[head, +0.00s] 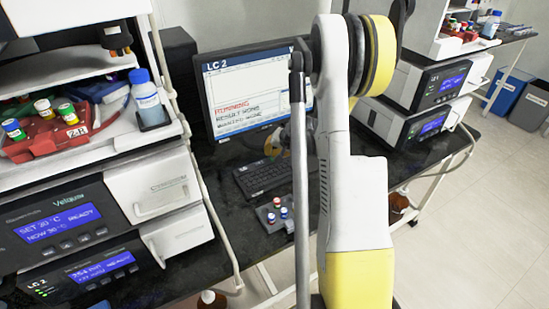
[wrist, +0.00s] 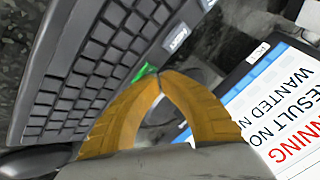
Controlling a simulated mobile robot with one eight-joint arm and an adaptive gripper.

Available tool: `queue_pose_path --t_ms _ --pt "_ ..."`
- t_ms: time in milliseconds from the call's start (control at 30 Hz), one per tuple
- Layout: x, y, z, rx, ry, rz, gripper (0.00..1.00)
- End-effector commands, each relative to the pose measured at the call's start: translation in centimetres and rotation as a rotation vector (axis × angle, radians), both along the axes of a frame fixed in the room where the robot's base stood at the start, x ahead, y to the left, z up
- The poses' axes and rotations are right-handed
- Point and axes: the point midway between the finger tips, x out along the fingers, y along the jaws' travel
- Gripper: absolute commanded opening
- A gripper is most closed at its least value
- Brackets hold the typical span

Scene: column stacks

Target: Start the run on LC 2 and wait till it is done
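The LC 2 monitor (head: 262,92) stands on the dark bench; its screen reads LC 2, red RUNNING, then result and wanted lines that seem to say NONE. The screen also shows at the right of the wrist view (wrist: 285,110). The black keyboard (head: 262,177) lies in front of the monitor and fills the upper left of the wrist view (wrist: 95,65). My gripper (wrist: 160,74) has its yellow fingertips together with nothing visibly held, near the keyboard's edge. A small green thing (wrist: 145,71) shows behind the tips. My arm hides part of the monitor in the head view.
The left LC 2 stack (head: 85,275) has lit blue displays, the upper one reading READY. A red vial rack (head: 60,135) and blue-capped bottle (head: 146,95) sit on it. A small vial block (head: 275,214) lies before the keyboard. Another stack (head: 430,90) stands right.

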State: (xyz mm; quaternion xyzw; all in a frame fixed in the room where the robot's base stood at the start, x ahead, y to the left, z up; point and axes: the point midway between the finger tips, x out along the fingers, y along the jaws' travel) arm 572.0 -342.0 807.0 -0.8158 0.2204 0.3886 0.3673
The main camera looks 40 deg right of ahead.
Motion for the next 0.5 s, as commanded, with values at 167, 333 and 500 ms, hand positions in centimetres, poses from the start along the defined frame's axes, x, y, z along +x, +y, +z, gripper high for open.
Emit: queue_pose_path --t_ms 167,333,500 --pt "0.0 0.0 0.3 0.0 0.0 0.0 0.0" --pt "0.0 0.0 1.2 0.0 0.0 0.0 0.0" --pt "0.0 0.0 1.7 0.0 0.0 0.0 0.0"
